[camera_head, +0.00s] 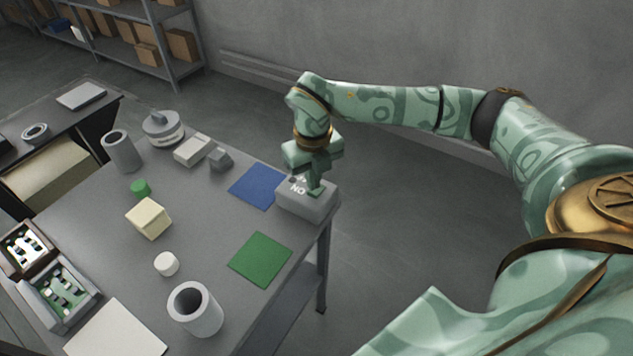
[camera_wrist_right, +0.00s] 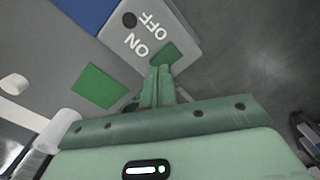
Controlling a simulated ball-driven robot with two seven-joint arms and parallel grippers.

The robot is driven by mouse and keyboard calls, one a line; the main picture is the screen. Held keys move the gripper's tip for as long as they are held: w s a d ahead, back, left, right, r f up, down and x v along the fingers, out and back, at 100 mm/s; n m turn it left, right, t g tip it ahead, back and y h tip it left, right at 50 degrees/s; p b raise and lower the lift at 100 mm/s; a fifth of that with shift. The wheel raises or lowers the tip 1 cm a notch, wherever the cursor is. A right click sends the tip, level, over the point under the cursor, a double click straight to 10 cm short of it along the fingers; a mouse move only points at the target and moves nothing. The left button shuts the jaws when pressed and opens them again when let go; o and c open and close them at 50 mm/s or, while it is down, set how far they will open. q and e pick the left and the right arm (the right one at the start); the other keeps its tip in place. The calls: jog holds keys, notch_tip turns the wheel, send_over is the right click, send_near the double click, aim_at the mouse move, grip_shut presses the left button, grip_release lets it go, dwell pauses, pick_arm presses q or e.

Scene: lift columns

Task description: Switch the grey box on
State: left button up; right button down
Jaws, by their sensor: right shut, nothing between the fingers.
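The grey box (camera_head: 306,207) stands at the right corner of the table. Its top carries the white words ON and OFF. In the wrist view the grey box (camera_wrist_right: 181,22) shows a dark round spot (camera_wrist_right: 129,19) near OFF and a dark green patch (camera_wrist_right: 167,52) near ON. My right gripper (camera_head: 316,188) points down over the box top, close to ON. In the wrist view the right gripper (camera_wrist_right: 158,73) is shut and empty, its tips beside the green patch. I cannot tell whether they touch it. My left gripper is not in view.
A blue mat (camera_head: 257,186) and a green mat (camera_head: 260,259) lie near the box. A grey block (camera_head: 220,158), a yellow block (camera_head: 148,218), a white cylinder (camera_head: 166,264) and a grey cup (camera_head: 195,309) stand on the table. Floor lies beyond the table's right edge.

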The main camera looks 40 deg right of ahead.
jog(key=shift+f+b, duration=0.3)
jog(key=shift+f, duration=0.55)
jog(key=shift+r, duration=0.1)
notch_tip(320, 180, up, 7)
jog(key=p, duration=0.6)
dwell(0.5)
